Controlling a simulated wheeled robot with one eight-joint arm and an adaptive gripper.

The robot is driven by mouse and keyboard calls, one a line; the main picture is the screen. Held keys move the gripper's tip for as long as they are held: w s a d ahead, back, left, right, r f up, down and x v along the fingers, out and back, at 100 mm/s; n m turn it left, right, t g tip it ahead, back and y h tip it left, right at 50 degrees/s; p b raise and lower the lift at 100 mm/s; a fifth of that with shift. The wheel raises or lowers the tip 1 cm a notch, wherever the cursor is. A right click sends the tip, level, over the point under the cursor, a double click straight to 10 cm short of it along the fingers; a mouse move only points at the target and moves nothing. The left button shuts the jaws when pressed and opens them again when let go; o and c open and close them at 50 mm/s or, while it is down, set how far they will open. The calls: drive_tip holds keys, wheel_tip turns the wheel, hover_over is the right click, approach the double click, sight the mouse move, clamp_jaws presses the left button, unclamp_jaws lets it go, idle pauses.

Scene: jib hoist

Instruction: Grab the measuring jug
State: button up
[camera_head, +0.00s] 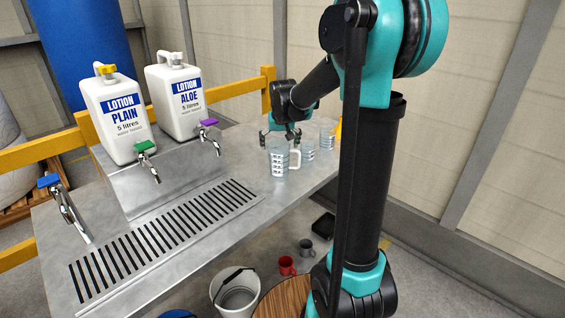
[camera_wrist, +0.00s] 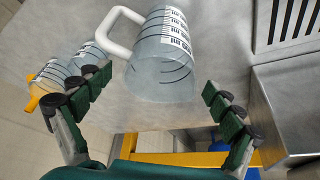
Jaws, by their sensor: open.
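The measuring jug (camera_head: 278,163) is clear with dark printed marks and a white handle. It stands upright on the metal bench, with its handle to the right in the head view. My gripper (camera_head: 281,134) is open just above and behind it. In the wrist view the jug (camera_wrist: 165,62) lies ahead of the open gripper (camera_wrist: 156,86), between the lines of the two green-padded fingers, with its white handle (camera_wrist: 117,27) toward the upper left. The jaws hold nothing. I cannot tell whether a finger touches the jug.
Two smaller clear vessels (camera_head: 308,149) (camera_head: 327,136) stand close to the jug's right. A yellow item (camera_head: 338,131) is partly hidden behind my arm. Two lotion containers (camera_head: 116,115) (camera_head: 180,98) with taps and a slotted drain (camera_head: 160,240) occupy the bench's left. A bucket (camera_head: 236,290) is below.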

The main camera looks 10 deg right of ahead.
drive_tip(key=shift+w+f, duration=0.25)
drive_tip(key=shift+f, duration=0.35)
drive_tip(key=shift+c, duration=0.6)
drive_tip(key=c, duration=1.6)
drive_tip(key=shift+o, duration=0.2)
drive_tip(key=shift+r, duration=0.1)
